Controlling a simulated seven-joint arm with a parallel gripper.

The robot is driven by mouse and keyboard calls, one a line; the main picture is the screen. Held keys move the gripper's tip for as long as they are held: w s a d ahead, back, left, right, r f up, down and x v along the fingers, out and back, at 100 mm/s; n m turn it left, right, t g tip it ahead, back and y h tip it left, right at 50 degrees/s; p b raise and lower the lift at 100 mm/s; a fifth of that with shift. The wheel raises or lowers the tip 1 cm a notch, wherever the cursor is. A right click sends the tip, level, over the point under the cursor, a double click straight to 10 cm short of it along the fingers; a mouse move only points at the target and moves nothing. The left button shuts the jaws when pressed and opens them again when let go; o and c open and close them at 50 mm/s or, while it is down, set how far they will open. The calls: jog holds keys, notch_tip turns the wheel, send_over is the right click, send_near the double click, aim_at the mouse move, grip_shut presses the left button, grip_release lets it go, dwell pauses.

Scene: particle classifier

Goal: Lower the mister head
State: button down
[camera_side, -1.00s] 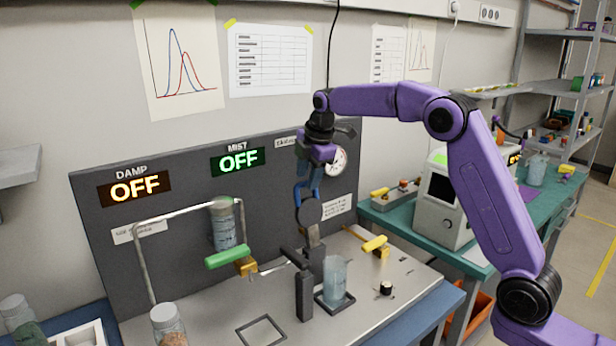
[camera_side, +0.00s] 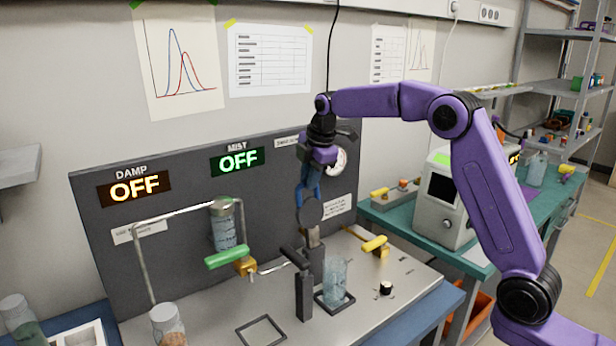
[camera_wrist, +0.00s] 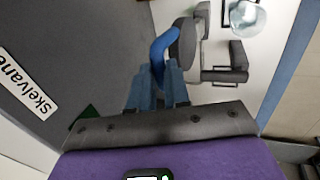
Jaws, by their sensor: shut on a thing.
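A dark grey disc (camera_side: 310,213), which seems to be the mister head, stands above a dark post on the metal bench top. A blue curved handle (camera_wrist: 160,46) joins the disc (camera_wrist: 188,42) in the wrist view. My gripper (camera_side: 308,188) is shut on this handle, its fingers pointing down. The fingers (camera_wrist: 158,88) hide part of the handle. A clear beaker (camera_side: 335,278) stands in a dark square frame, below and slightly right of the disc. The disc is apart from the beaker. The MIST display (camera_side: 238,160) reads OFF.
A dark upright stand (camera_side: 304,297) is left of the beaker. A green-handled valve (camera_side: 227,257) and a hanging jar (camera_side: 224,228) are farther left. A yellow-handled valve (camera_side: 374,243) is at right. The dark panel (camera_side: 190,225) rises behind. An empty square frame (camera_side: 261,330) lies in front.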

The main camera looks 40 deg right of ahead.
jog(key=s+f, duration=0.2)
jog(key=s, duration=0.9)
jog(key=shift+s+f, duration=0.3)
jog(key=shift+s, duration=0.05)
jog(key=c, duration=1.9)
grip_release()
jog(key=s+f, duration=0.2)
jog(key=f, duration=0.1)
jog(key=s+f, duration=0.6)
jog(key=shift+f, duration=0.2)
jog(key=o, duration=0.8)
jog(key=shift+w+r, duration=0.1)
jog(key=shift+w, duration=0.1)
jog(key=shift+r, duration=0.15)
jog(key=v, duration=1.7)
jog(key=shift+s, duration=0.1)
